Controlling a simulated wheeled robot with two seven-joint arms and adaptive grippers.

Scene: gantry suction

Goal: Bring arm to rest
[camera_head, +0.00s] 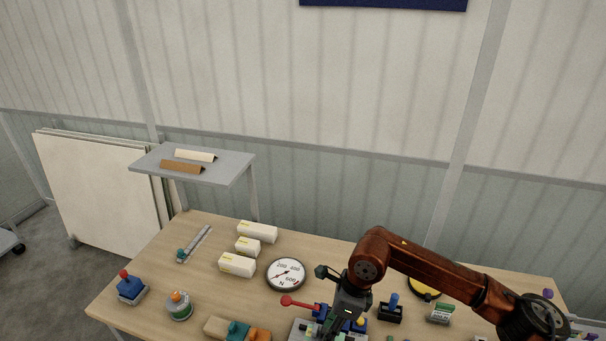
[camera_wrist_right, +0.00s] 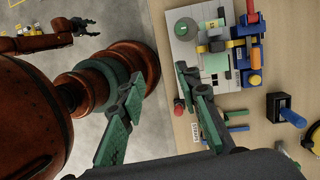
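My right arm comes in from the right in the head view. Its dark gripper (camera_head: 321,292) hangs over the front of the wooden table (camera_head: 335,252), close to a red-knobbed lever (camera_head: 287,300) and a grey board with coloured blocks. In the right wrist view the two green fingers of my right gripper (camera_wrist_right: 159,75) are spread apart with nothing held between them. The board (camera_wrist_right: 188,52) shows beyond the right finger. My left gripper (camera_wrist_right: 84,27) shows small at the upper left of the right wrist view, its dark fingers apart and empty. It is not in the head view.
A round dial (camera_head: 286,274), white boxes (camera_head: 238,264), a red-topped blue joystick (camera_head: 131,287) and an orange-topped button unit (camera_head: 179,305) stand on the table. A grey shelf (camera_head: 225,166) with two bars is behind. Table space between the dial and the back edge is clear.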

